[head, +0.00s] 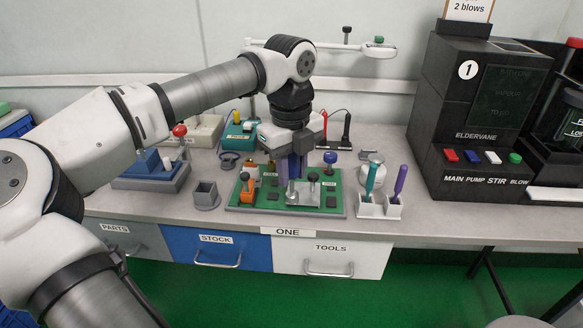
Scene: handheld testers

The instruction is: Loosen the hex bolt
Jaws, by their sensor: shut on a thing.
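A green board (240,207) lies on the bench with several small parts on it. A grey metal plate (305,198) with dark knob-like tops stands on its right half. My gripper (291,178) points straight down over the board's middle, at the plate's left rear. I cannot pick out a hex bolt elsewhere on the board.
A white holder (379,211) with teal (371,180) and purple (400,184) handled tools stands right of the board. A grey cup (206,196) stands left. A black machine (480,112) fills the right. Bare bench (420,215) shows between holder and machine.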

